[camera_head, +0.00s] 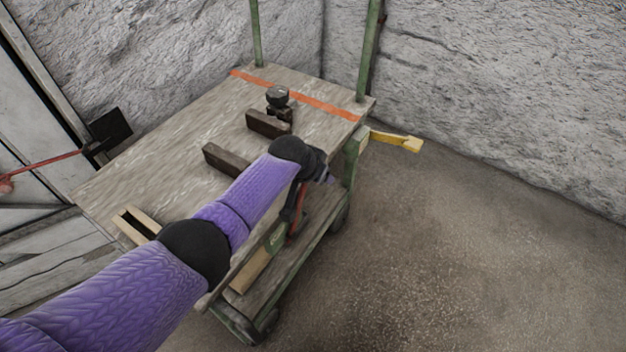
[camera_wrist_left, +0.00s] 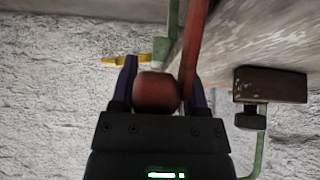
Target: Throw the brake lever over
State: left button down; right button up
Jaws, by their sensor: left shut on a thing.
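The brake lever is a red bar (camera_head: 297,212) at the near right side of a flat wooden cart (camera_head: 150,170). In the left wrist view the red bar (camera_wrist_left: 190,50) runs up beside a rounded red knob (camera_wrist_left: 157,95). My left gripper (camera_wrist_left: 160,74) has one purple finger on each side of the knob and is shut on it. In the head view my left arm reaches across the cart and its wrist hides most of the gripper and the knob. My right gripper is not in view.
Two dark wooden blocks (camera_head: 226,160) (camera_head: 268,124) and a dark round-topped fitting (camera_head: 278,98) stand on the cart. Another red rod (camera_head: 50,162) is at the left. Rough walls close the back; floor (camera_head: 450,260) at right is clear.

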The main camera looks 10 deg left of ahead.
pick_arm(q)
jog(key=shift+w+d+f+g+b, duration=0.2)
jog(key=shift+d+f+g+b, duration=0.25)
jog(key=shift+f, duration=0.2)
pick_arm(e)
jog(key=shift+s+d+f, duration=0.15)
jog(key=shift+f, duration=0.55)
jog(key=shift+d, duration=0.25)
pick_arm(q)
jog(key=shift+c, duration=2.4)
grip_release()
jog(key=shift+o, duration=1.4)
jog(key=shift+d+r, duration=0.1)
jog(key=shift+w, duration=0.1)
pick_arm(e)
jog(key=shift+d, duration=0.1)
